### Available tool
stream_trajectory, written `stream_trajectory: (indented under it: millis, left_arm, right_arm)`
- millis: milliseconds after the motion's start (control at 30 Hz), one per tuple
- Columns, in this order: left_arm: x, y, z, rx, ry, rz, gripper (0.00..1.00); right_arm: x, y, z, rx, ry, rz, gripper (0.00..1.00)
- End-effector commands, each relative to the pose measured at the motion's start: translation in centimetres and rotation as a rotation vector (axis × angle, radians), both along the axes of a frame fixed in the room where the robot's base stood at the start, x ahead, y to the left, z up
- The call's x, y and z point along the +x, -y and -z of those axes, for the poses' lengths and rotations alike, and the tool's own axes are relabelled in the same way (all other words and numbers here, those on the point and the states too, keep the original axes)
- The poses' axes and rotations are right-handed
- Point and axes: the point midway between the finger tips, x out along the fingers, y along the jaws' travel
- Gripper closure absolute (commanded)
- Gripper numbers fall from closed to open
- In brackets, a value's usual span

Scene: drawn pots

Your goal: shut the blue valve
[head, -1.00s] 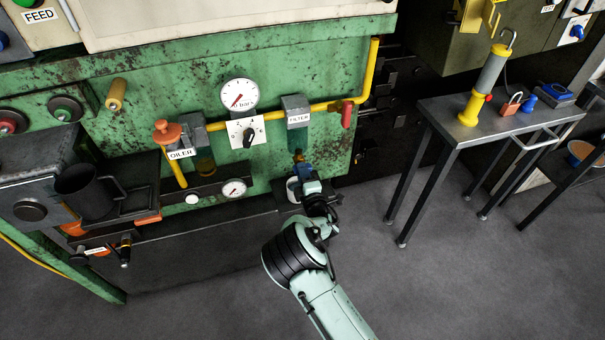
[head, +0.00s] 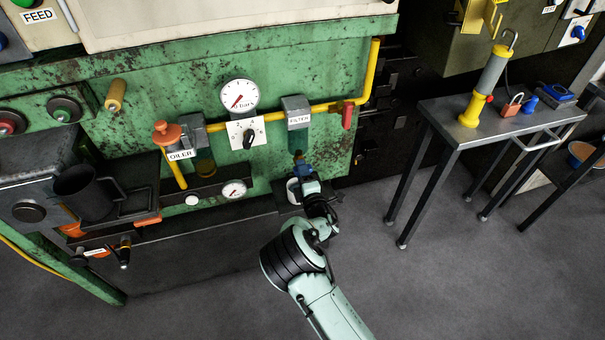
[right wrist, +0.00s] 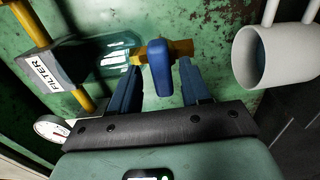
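The blue valve handle (right wrist: 160,67) sits on a brass fitting (right wrist: 180,48) below the filter (right wrist: 110,60). In the head view the blue valve (head: 302,168) is small and partly covered by my right gripper (head: 307,182). In the right wrist view my right gripper (right wrist: 160,72) is open, with one finger on each side of the blue handle. Gaps show between the fingers and the handle. The handle points toward the wrist camera, across the brass fitting. My left gripper is not in view.
A white cup (right wrist: 268,55) is close to the right finger, below the valve's outlet. The green panel (head: 330,150) is right behind. A red handle (head: 348,115) hangs from the yellow pipe (head: 325,106). A metal table (head: 450,120) stands to the right.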

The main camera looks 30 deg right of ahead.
Motion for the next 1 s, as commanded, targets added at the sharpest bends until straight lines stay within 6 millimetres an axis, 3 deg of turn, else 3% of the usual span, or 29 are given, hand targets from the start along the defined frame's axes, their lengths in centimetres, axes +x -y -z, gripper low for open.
stream_trajectory:
  millis: [267, 700, 1000]
  left_arm:
    - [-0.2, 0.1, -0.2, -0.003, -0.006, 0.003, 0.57]
    - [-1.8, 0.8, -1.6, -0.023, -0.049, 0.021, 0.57]
    - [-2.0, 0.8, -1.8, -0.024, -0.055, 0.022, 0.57]
  right_arm:
    - [-1.0, -0.2, 0.2, 0.003, -0.007, 0.001, 0.53]
    - [-9.7, -2.3, 0.2, 0.003, -0.007, 0.002, 0.53]
    - [-12.8, -3.1, 0.2, 0.001, -0.002, -0.001, 0.53]
